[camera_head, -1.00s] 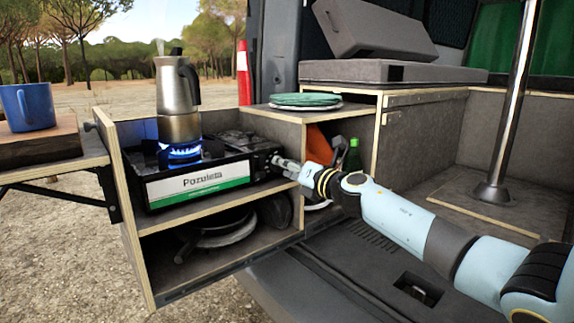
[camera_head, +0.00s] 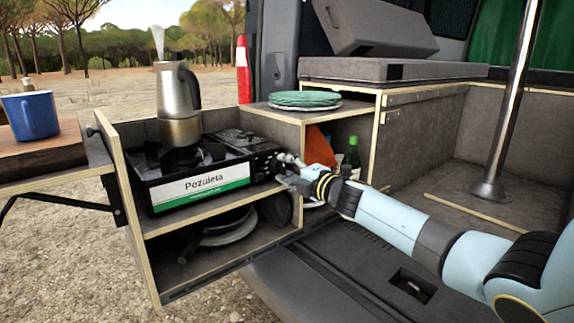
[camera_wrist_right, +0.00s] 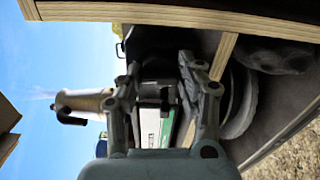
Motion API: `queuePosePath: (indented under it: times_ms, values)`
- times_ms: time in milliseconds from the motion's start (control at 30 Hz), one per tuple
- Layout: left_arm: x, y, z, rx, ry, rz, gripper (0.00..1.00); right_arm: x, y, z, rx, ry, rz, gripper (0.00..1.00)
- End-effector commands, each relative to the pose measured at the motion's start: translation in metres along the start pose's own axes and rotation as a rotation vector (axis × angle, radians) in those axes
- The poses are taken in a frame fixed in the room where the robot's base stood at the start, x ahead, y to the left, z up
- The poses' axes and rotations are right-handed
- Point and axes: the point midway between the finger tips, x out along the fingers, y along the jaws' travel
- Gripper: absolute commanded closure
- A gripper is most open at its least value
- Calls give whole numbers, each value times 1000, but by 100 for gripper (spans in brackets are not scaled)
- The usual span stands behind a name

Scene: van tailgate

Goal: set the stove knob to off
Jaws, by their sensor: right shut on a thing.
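The camping stove (camera_head: 200,178), black with a white and green "Pozuleta" front panel, sits on the upper shelf of the wooden box unit. A steel moka pot (camera_head: 178,100) stands on its burner, with steam above the spout. No blue flame shows under the pot. My right gripper (camera_head: 279,166) is at the right end of the stove front, shut on the stove knob, which its fingers mostly hide. In the right wrist view the fingers (camera_wrist_right: 165,90) reach toward the stove front (camera_wrist_right: 150,125). My left gripper is not in view.
Pans (camera_head: 228,229) lie on the lower shelf. A blue mug (camera_head: 31,115) stands on a board at far left. The van floor at right is mostly clear.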

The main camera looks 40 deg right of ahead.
Motion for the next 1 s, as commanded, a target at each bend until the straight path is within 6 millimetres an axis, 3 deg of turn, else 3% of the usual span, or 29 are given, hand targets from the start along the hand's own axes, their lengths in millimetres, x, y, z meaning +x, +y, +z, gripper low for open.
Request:
queuePosePath:
  times_ms: [300,800,833,1000]
  values:
    - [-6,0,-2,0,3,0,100,0,-1,0,107,-2,-2,95]
    - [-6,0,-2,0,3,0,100,0,-2,0,124,-1,-3,95]
    - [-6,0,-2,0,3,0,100,0,-2,0,124,-1,-3,60]
    - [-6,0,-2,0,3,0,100,0,-2,0,123,-1,-2,39]
